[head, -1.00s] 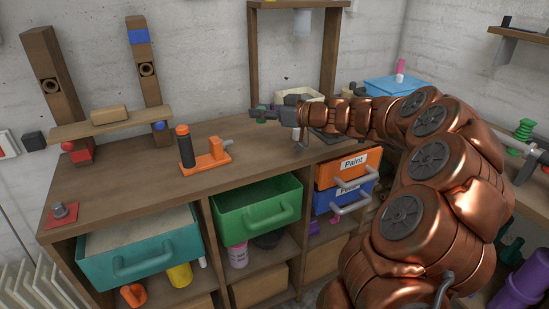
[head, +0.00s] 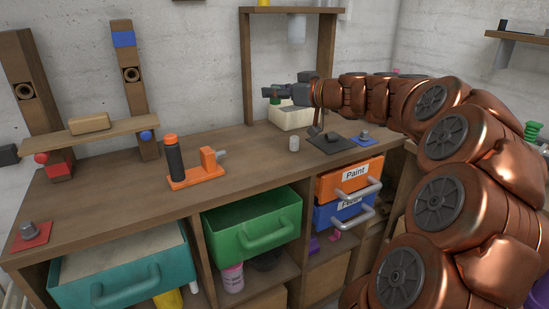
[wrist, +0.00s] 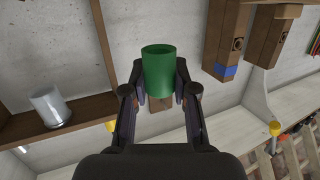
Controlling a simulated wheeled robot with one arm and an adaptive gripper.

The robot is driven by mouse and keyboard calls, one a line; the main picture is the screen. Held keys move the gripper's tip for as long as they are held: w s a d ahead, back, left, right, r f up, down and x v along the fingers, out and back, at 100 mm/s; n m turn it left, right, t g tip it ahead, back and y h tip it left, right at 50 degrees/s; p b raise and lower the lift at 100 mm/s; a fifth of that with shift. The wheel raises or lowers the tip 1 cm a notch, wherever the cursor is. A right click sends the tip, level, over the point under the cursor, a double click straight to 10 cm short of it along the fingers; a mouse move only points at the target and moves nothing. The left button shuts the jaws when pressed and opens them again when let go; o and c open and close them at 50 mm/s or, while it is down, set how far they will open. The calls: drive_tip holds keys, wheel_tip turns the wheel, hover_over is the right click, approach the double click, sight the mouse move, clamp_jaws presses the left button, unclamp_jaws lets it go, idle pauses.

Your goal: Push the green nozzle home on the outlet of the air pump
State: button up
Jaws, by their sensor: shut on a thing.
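The air pump (head: 182,183) stands on the wooden bench, with an orange base, an upright black cylinder with an orange cap and an orange block. Its grey outlet (head: 221,155) sticks out of the block toward the right. My gripper (head: 272,93) is shut on the green nozzle (head: 275,98), in the air above the bench, to the right of the pump and higher than the outlet. In the wrist view the nozzle (wrist: 159,70) is a green cylinder between the two fingertips (wrist: 160,92). The outlet does not show in the wrist view.
A cream bin (head: 290,117) stands behind my gripper. A small white cylinder (head: 294,144), a dark plate (head: 331,144) and a blue block (head: 362,140) are on the bench. A wooden frame (head: 248,70) rises behind. The bench top between pump and white cylinder is clear.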

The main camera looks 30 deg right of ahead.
drive_tip(key=b, duration=0.1)
hover_over(278, 161)
drive_tip(key=f, duration=1.4)
drive_tip(key=shift+w+a+f, duration=0.1)
drive_tip(key=shift+w+a, duration=0.2)
drive_tip(key=shift+f+b, duration=0.9)
drive_tip(key=shift+f, duration=0.35)
drive_tip(key=shift+f+b, duration=0.25)
drive_tip(key=shift+b, duration=0.15)
drive_tip(key=o, duration=0.9)
drive_tip(key=shift+r+p, duration=0.2)
drive_tip(key=shift+p, duration=1)
drive_tip(key=shift+s+d+f, duration=0.15)
drive_tip(key=shift+s+d, duration=0.05)
drive_tip(key=shift+s, duration=0.15)
drive_tip(key=shift+a+b+v, duration=0.1)
drive_tip(key=shift+b+v, duration=0.15)
drive_tip(key=shift+v, duration=1.5)
drive_tip(key=shift+a+b+v, duration=0.15)
drive_tip(key=shift+b+v, duration=0.05)
drive_tip(key=shift+v, duration=1.6)
drive_tip(key=shift+s, duration=0.1)
